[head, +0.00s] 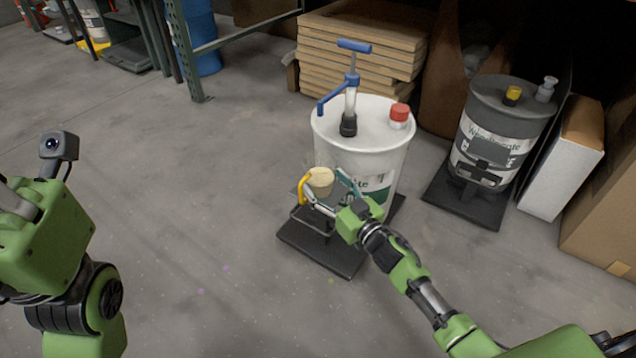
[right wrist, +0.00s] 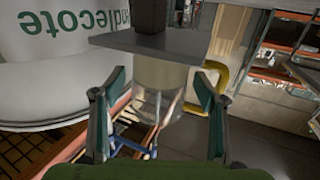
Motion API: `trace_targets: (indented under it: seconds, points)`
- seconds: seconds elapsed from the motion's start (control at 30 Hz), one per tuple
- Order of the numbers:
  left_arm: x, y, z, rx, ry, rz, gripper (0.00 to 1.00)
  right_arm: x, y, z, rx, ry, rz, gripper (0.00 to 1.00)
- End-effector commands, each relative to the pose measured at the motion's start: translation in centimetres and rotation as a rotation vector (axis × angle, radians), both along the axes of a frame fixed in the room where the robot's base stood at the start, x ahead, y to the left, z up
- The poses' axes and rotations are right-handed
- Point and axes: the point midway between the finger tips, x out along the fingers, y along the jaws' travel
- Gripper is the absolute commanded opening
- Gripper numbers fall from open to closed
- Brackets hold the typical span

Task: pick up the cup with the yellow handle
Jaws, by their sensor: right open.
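The cup (head: 320,181) is pale and partly clear, with a yellow handle (head: 303,188) on its left in the head view. It sits on a small stand in front of a white drum (head: 365,140). In the right wrist view, which is upside down, the cup (right wrist: 160,85) hangs from a grey plate (right wrist: 165,44), its handle (right wrist: 210,92) on the right. My right gripper (head: 326,189) is open; its fingers flank the cup without closing on it. In the head view they partly hide it. My left gripper is at the left edge; its fingers are not clearly shown.
The drum carries a blue hand pump (head: 350,85) and a red cap (head: 400,112). A black base (head: 335,255) lies below the stand. A grey drum (head: 500,120) stands at right, beside cardboard boxes (head: 565,155). The floor (head: 190,180) at left is clear.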

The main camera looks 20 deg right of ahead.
Motion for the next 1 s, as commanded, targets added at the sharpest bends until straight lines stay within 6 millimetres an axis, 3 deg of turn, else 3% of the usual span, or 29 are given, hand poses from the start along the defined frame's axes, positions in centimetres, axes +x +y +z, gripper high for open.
trace_targets:
  seconds: [0.2, 0.47, 0.63, 1.0]
  points:
    - [-1.0, -0.1, 0.3, 0.003, -0.045, 0.003, 0.00, 2.4, 0.7, -0.2, -0.001, 0.001, -0.001, 0.66]
    - [-1.1, -0.1, 0.6, 0.004, -0.050, 0.003, 0.00, 2.6, 0.8, 0.0, 0.001, 0.001, 0.000, 0.66]
    - [-1.1, -0.1, 0.6, 0.004, -0.049, 0.003, 0.00, 2.6, 0.8, 0.0, 0.001, 0.001, 0.000, 0.29]
    - [-1.1, -0.2, 0.7, 0.005, -0.050, 0.003, 0.00, 2.6, 0.8, 0.2, 0.001, -0.001, 0.000, 0.29]
